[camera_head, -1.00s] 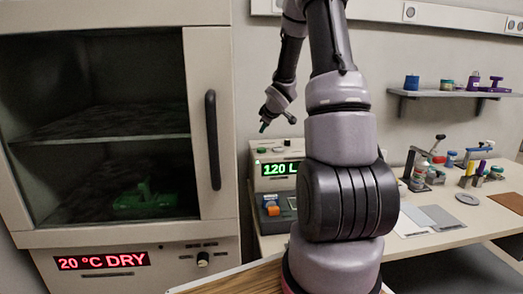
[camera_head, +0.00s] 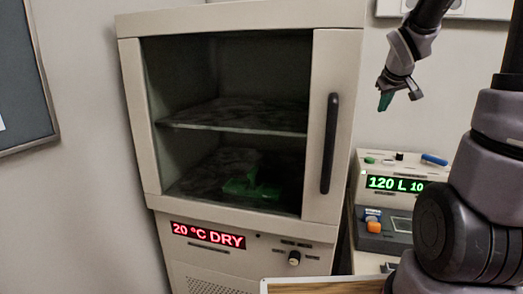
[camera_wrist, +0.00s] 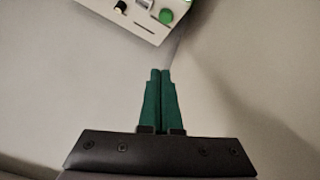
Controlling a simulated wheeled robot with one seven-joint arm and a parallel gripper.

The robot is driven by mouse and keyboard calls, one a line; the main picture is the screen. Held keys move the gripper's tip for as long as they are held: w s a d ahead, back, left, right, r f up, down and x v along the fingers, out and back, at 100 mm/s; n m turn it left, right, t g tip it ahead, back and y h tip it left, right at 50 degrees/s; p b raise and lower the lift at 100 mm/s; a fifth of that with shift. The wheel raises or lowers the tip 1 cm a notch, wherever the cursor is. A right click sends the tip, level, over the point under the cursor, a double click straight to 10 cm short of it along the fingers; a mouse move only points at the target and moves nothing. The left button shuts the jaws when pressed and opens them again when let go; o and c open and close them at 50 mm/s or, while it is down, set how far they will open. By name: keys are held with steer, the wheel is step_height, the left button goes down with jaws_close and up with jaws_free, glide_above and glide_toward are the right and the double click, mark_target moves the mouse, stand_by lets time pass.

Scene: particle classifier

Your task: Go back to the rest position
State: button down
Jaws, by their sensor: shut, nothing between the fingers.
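My gripper (camera_head: 384,100) hangs at the upper right of the head view, in front of the wall and above the device with the green display. In the wrist view its two green fingers (camera_wrist: 159,75) are pressed together with nothing between them. The device (camera_head: 400,205) shows "120 L 10" and has an orange button on its lower front. Part of the device shows at the top of the wrist view (camera_wrist: 120,22), apart from the fingertips.
A drying cabinet (camera_head: 128,110) with a dark handle (camera_head: 329,143) stands left of the device. A green object (camera_head: 250,188) lies inside on its floor. Its display (camera_head: 208,236) reads "20 °C DRY". A dark framed board (camera_head: 25,75) hangs at far left.

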steer(key=s+a+r+m+y, duration=0.1)
steer(key=s+a+r+m, duration=0.1)
steer(key=s+a, duration=0.2)
steer(key=s+a+r+m+g+y, duration=0.1)
steer(key=s+a, duration=0.3)
steer(key=s, duration=0.7)
steer(key=s+a+r+m+y, duration=0.2)
steer(key=s+a, duration=0.3)
steer(key=s, duration=0.3)
steer(key=shift+s+r+m, duration=0.15)
steer(key=shift+r+m, duration=0.2)
steer(key=shift+m, duration=0.15)
